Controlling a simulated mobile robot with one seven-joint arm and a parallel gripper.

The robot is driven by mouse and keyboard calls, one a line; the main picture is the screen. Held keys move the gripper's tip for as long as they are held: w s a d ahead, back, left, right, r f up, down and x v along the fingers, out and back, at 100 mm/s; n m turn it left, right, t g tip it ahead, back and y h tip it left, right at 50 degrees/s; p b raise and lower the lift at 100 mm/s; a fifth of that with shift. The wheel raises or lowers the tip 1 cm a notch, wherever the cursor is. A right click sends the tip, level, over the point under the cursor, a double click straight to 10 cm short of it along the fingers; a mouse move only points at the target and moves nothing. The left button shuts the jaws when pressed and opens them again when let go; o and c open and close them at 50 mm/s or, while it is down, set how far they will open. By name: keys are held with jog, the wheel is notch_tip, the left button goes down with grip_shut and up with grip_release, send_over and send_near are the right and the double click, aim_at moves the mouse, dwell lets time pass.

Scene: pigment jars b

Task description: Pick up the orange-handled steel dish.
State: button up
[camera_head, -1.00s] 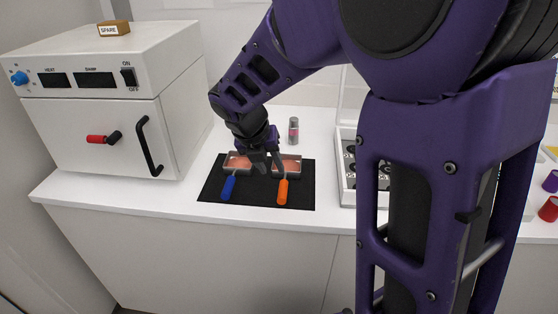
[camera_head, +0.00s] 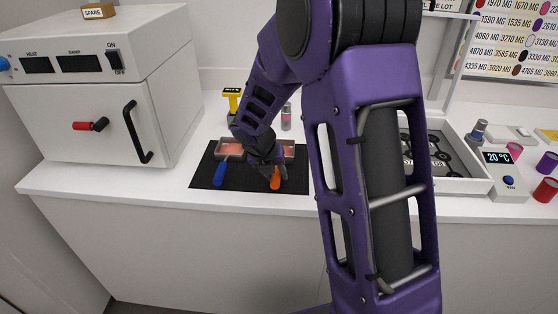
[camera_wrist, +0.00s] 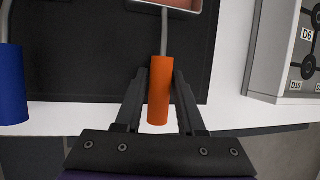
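The orange-handled steel dish (camera_wrist: 188,4) lies on the black mat with its pinkish contents showing at the top edge of the wrist view. Its orange handle (camera_wrist: 160,95) points toward me and sits between the two fingers of my gripper (camera_wrist: 160,88). The fingers are spread, with a narrow gap visible beside the handle. In the head view my gripper (camera_head: 270,172) is low over the orange handle (camera_head: 275,180) and hides part of the dish. A second steel dish (camera_head: 228,148) with a blue handle (camera_head: 220,175) lies to the left; its handle also shows in the wrist view (camera_wrist: 12,85).
The black mat (camera_head: 240,183) lies near the counter's front edge. A white oven (camera_head: 95,90) stands left. A yellow device (camera_head: 232,98) and a grey-pink jar (camera_head: 286,117) stand behind the mat. A white tray (camera_head: 465,183) is on the right.

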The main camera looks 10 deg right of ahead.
grip_shut()
jog(key=shift+d, duration=0.1)
dwell(1.4)
